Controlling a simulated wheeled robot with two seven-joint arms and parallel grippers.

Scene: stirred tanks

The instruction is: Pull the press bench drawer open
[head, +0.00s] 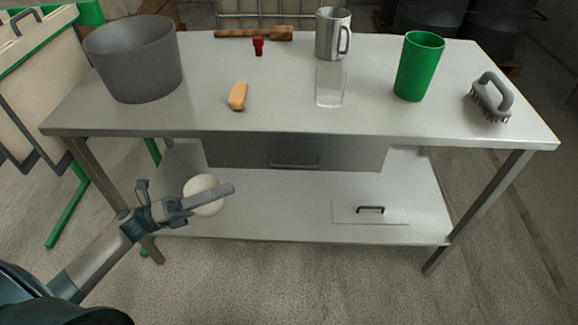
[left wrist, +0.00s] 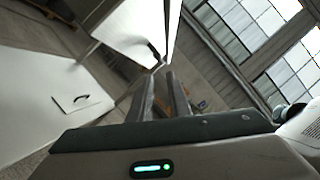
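The press bench (head: 330,125) has a grey drawer (head: 235,153) under its top. The drawer looks shut. Its bar handle (head: 293,167) is at the middle of the front's lower part; in the left wrist view a dark handle (left wrist: 154,49) shows beyond the fingertips. My left gripper (head: 228,190) is in front of the bench, below and left of the drawer handle and apart from it. In the left wrist view its two fingers (left wrist: 161,80) stand apart with nothing between them. My right gripper is not in view.
On the bench top stand a grey pot (head: 135,60), steel mug (head: 333,35), clear glass (head: 330,85), green cup (head: 419,67) and brush (head: 491,97). A white round thing (head: 203,198) is behind my left gripper. A flat plate with handle (head: 370,212) lies on the lower shelf.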

